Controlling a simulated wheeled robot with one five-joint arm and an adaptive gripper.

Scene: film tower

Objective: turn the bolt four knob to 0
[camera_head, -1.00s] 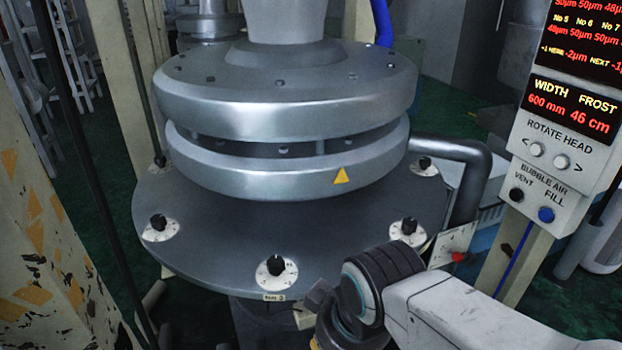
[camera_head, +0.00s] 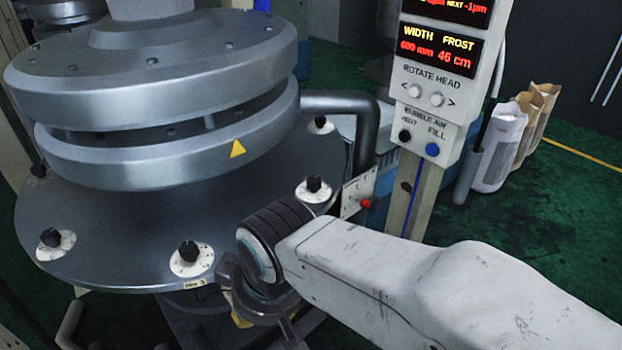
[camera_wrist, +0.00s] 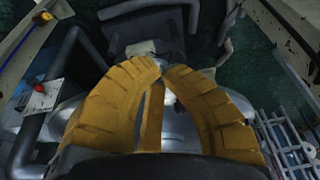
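Several black knobs on white dials sit around the dark round plate (camera_head: 110,268). In the head view they include a front knob (camera_head: 189,252), a left knob (camera_head: 50,238), a right knob (camera_head: 315,186) and a far right knob (camera_head: 320,122). A small tag (camera_head: 195,284) by the front knob seems to end in 3. I cannot read which knob is bolt four or the dial settings. My gripper (camera_head: 242,320) is mostly hidden, below the plate's front edge. In the wrist view its yellow fingers (camera_wrist: 164,66) hold nothing visible, their tips close together with a narrow gap.
A silver ring housing (camera_head: 150,95) stands over the plate. A thick dark pipe (camera_head: 355,108) bends down at its right. A control panel (camera_head: 437,85) on a post and a small box with a red knob (camera_head: 360,195) stand right. Green floor is open at far right.

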